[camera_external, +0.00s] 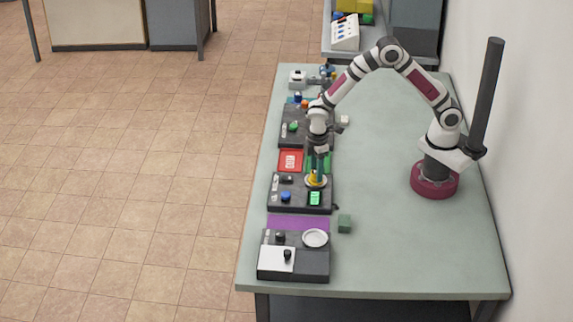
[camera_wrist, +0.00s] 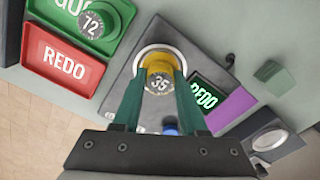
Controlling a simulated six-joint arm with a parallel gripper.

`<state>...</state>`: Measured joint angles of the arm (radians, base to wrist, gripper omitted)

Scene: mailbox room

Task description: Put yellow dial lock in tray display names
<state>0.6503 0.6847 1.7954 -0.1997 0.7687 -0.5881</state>
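The yellow dial lock (camera_wrist: 159,79) reads 35 in the wrist view. It sits at the white-rimmed round plate (camera_wrist: 150,52) on a dark device; in the external view the lock (camera_external: 313,180) is on the device's upper right. My gripper (camera_external: 316,175) points down over it, one green finger on each side. The fingers lie close against the lock; I cannot tell whether they grip it. The device's lit display (camera_external: 315,198) reads REDO in the wrist view (camera_wrist: 205,96). A red tray (camera_external: 291,161) beside the device is labelled REDO and looks empty.
A green tray (camera_external: 318,161) beside the red one holds a green dial lock (camera_wrist: 95,24) reading 72. A purple mat (camera_external: 298,223), a green cube (camera_external: 344,223) and another dark device (camera_external: 293,263) are nearer the front. The table's right side is mostly clear.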

